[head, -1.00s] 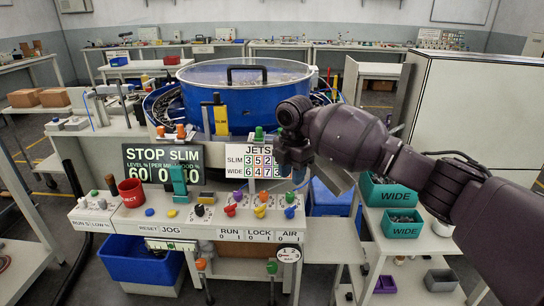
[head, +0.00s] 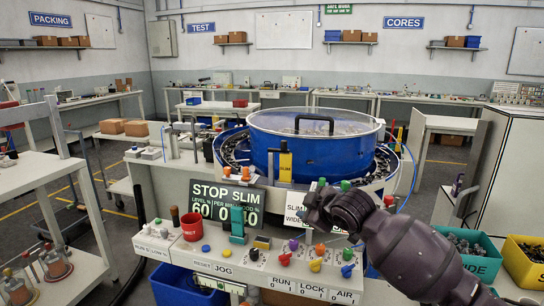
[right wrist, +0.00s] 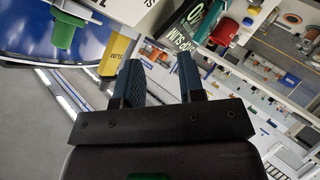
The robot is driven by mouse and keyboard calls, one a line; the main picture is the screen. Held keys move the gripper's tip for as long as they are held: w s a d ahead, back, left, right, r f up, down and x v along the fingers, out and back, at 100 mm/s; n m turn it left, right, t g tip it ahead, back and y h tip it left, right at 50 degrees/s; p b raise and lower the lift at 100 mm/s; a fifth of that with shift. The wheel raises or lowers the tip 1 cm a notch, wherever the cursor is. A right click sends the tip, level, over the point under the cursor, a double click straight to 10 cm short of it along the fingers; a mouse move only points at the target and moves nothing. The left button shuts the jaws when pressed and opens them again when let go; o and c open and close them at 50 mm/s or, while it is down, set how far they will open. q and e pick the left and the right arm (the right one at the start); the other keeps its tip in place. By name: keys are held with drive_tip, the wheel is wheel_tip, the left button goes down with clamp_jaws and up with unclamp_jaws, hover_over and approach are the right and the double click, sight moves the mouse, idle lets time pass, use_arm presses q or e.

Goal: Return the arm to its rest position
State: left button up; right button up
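My right arm, dark grey, comes in from the lower right in the head view. Its gripper (head: 314,206) hangs in front of the blue bowl machine, covering part of the jets sign. In the right wrist view the two blue-black fingers (right wrist: 162,82) stand apart with nothing between them. The blue bowl (head: 315,150) with a clear lid and black handle is behind the gripper. The control panel (head: 225,255) with coloured knobs lies below and left of it. My left gripper is not in view.
A red cup (head: 192,227) and a green upright lever (head: 237,224) stand on the panel, left of the gripper. A teal bin (head: 470,260) and a yellow bin (head: 524,262) are at the right. A white bench (head: 45,200) stands at the left. Floor shows between bench and machine.

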drive_tip(key=s+d+f+m+h, duration=0.2)
drive_tip(key=s+d+f+m, duration=0.2)
drive_tip(key=s+f, duration=0.6)
drive_tip(key=s+d+f+m+h, duration=0.2)
drive_tip(key=s+d+f+m, duration=0.3)
drive_tip(key=s, duration=1.3)
drive_tip(key=s+d+f+m+h, duration=0.1)
drive_tip(key=s+d+f+m, duration=0.3)
drive_tip(key=s+d+f, duration=0.5)
drive_tip(key=s+f, duration=0.5)
drive_tip(key=f, duration=0.2)
drive_tip(key=shift+s+f+h, duration=0.25)
drive_tip(key=shift+f+h, duration=0.15)
